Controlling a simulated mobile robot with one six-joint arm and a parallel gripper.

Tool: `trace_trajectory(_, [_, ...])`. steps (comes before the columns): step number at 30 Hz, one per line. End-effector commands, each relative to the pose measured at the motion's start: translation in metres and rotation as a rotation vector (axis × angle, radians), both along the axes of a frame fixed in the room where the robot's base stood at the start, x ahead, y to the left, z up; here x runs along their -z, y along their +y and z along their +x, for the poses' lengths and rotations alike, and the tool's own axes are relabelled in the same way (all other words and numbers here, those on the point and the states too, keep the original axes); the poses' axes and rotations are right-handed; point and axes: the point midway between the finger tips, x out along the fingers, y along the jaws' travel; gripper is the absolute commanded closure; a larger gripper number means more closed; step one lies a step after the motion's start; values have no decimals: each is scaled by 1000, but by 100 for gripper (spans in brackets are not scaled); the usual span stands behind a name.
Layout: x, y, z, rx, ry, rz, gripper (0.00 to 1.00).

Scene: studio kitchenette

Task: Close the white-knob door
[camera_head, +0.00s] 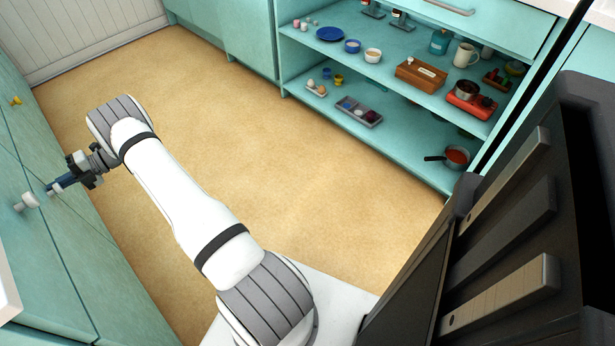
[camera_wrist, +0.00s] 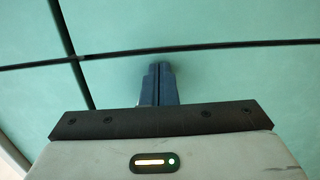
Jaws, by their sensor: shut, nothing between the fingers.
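The white knob (camera_head: 27,201) sticks out from a teal door front (camera_head: 22,235) at the left edge of the head view. My gripper (camera_head: 53,187) is shut and empty, its dark blue fingers pointing left at the teal fronts, just right of the knob. Whether the fingertips touch the door or knob cannot be told. In the wrist view my shut fingers (camera_wrist: 157,72) point at teal panels (camera_wrist: 230,80), their tips near a dark horizontal seam. The knob does not show there. The seams look narrow; whether the door is fully flush cannot be told.
A yellow knob (camera_head: 16,100) sits on a teal front farther back. Open teal shelves (camera_head: 400,135) with dishes, a wooden box (camera_head: 420,74) and a pan (camera_head: 455,156) stand across the room. A dark appliance-like body (camera_head: 530,200) fills the right. The tan floor (camera_head: 270,130) between is clear.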

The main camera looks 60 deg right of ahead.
Motion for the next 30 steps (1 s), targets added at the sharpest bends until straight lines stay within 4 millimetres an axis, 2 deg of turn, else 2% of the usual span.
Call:
trace_trajectory(1, [-6, 12, 5, -10, -12, -1, 100])
trace_trajectory(5, [-6, 2, 2, -8, -13, -2, 100])
trace_trajectory(11, [-4, -36, -11, -2, -7, 3, 100])
trace_trajectory(15, [-5, -72, -24, -1, -5, 4, 100])
trace_trajectory(21, [-3, -109, -38, -3, -5, 4, 100])
trace_trajectory(25, [-3, -122, -43, -5, -4, 4, 100])
trace_trajectory(30, [-2, -128, -46, -7, -3, 4, 100])
